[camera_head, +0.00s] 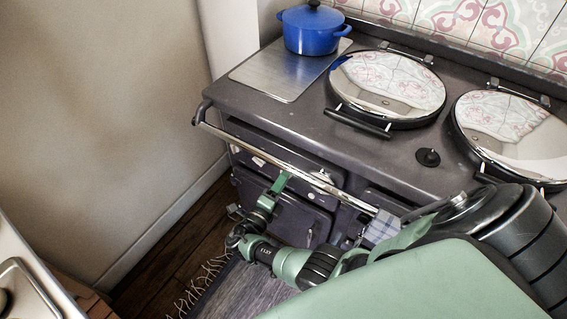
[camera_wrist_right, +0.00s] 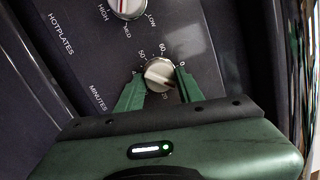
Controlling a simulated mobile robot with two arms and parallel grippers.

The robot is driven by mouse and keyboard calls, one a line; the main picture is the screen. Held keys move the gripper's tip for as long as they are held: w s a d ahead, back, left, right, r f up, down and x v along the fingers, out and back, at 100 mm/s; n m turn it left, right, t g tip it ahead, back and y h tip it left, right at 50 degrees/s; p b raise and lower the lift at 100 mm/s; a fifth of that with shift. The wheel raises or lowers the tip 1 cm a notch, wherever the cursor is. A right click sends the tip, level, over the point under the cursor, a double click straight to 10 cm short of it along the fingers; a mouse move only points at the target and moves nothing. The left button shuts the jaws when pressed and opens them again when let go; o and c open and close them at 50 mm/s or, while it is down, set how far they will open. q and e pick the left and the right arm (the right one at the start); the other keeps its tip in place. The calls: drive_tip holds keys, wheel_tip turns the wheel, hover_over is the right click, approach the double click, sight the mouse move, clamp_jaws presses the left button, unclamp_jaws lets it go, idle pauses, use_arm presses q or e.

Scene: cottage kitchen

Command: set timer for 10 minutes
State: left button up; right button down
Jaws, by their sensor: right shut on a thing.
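The timer knob (camera_wrist_right: 160,72) is a small round silver dial on the dark front panel in the right wrist view. Minute numbers, including 0, 50 and 60, ring it, and "MINUTES" is printed beside it. My right gripper (camera_wrist_right: 161,82) is shut on the knob, one green finger on each side. The fingers hide part of the scale, and the setting is not clear. In the head view my right gripper (camera_head: 281,182) is at the front of the range cooker (camera_head: 270,118), where the timer knob is hidden. My left gripper is not in view.
Another knob (camera_wrist_right: 128,6), marked HIGH, MED and LOW, is above the timer knob near "HOTPLATES". A chrome rail (camera_head: 285,165) runs along the cooker front with a checked cloth (camera_head: 381,226) on it. A blue pot (camera_head: 312,32) stands on top. Wooden floor shows at lower left.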

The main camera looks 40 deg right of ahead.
drive_tip(key=shift+d+m, duration=0.1)
drive_tip(key=shift+m, duration=0.3)
drive_tip(key=c, duration=0.9)
unclamp_jaws()
drive_tip(key=v, duration=0.7)
drive_tip(key=shift+s+a+f+b, duration=0.1)
drive_tip(key=shift+a+b, duration=0.25)
drive_tip(key=shift+a, duration=0.05)
